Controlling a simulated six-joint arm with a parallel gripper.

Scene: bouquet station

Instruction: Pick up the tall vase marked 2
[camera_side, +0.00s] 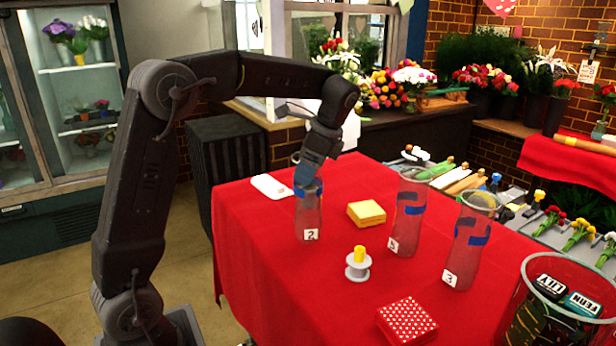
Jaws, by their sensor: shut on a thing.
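The tall clear vase marked 2 (308,216) stands on the red tablecloth (262,262) near the table's left side, with a white number label low on its front. My gripper (307,182) comes down from above and is shut on the vase near its rim. A blue band shows near its top, partly merging with the gripper. The fingertips are small and hard to make out. The vase looks upright, and I cannot tell whether its base touches the cloth.
Two similar vases stand to the right, one (408,212) in the middle and one marked 3 (468,243). Nearby are a yellow block (366,213), a spool (358,263), a red dotted box (407,321) and a white flat item (271,186). A large glass container (568,268) stands front right.

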